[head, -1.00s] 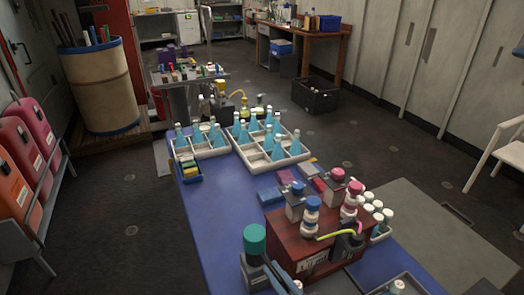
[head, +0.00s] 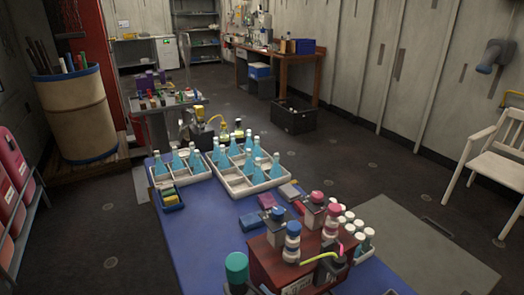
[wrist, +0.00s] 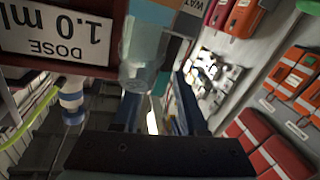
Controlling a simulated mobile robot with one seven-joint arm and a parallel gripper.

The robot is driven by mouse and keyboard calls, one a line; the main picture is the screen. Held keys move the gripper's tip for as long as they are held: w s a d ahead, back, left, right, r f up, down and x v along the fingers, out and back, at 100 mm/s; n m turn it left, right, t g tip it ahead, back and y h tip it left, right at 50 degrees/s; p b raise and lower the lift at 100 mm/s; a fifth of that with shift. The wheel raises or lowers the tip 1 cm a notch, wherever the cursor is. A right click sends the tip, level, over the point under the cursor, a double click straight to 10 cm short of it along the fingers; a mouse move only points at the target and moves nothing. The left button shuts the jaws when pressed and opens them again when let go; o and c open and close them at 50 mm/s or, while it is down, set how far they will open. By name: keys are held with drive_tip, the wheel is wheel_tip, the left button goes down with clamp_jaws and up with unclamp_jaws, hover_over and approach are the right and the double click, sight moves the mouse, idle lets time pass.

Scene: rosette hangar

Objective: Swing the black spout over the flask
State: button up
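A dark red dispenser box (head: 262,262) stands at the near end of the blue bench, with blue-capped and pink-capped bottles on top. A black spout part (head: 328,266) with a yellow-green tube is on its front. No grip shows. In the head view my gripper is mostly cut off at the bottom edge.
Two white trays (head: 230,182) of blue flasks are farther back.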

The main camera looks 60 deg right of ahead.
drive_tip(key=v, duration=1.3)
drive_tip(key=shift+b, duration=0.4)
